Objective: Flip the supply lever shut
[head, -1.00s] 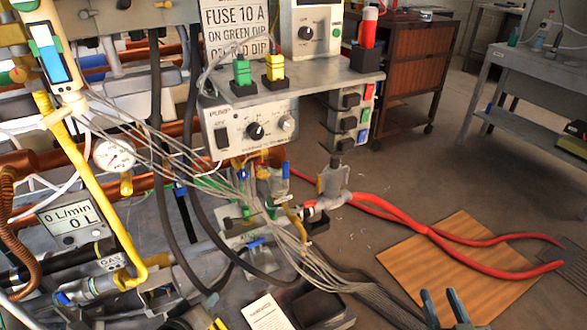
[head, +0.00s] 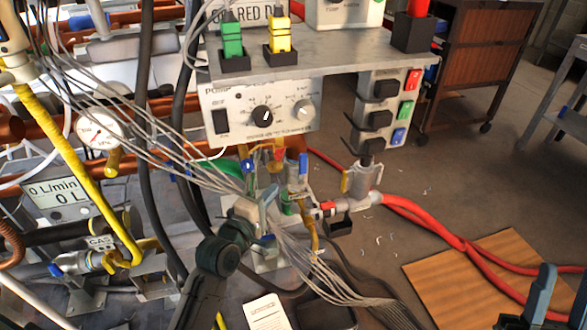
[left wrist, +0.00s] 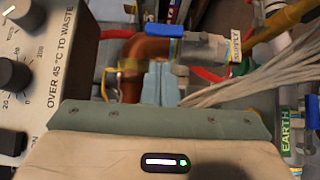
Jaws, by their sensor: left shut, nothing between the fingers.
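In the left wrist view a blue lever (left wrist: 163,30) lies across a pipe fitting beside a white SUPPLY label (left wrist: 236,46). My left gripper (left wrist: 161,68) is shut and empty. Its pale blue fingertips point at the copper pipe just below the lever, and I cannot tell if they touch anything. In the head view the left gripper (head: 271,190) reaches in among the valves under the pump box. A blue handle (head: 303,163) stands just right of it; I cannot tell if it is the supply lever. My right gripper (head: 562,290) is open at the lower right.
Grey cables (head: 330,275) hang close to the left gripper. The pump box (head: 262,110) and its shelf (head: 320,65) overhang the valves. A red hose (head: 420,220) runs right over a wooden board (head: 460,275). A gauge (head: 100,133) and yellow pipe stand left.

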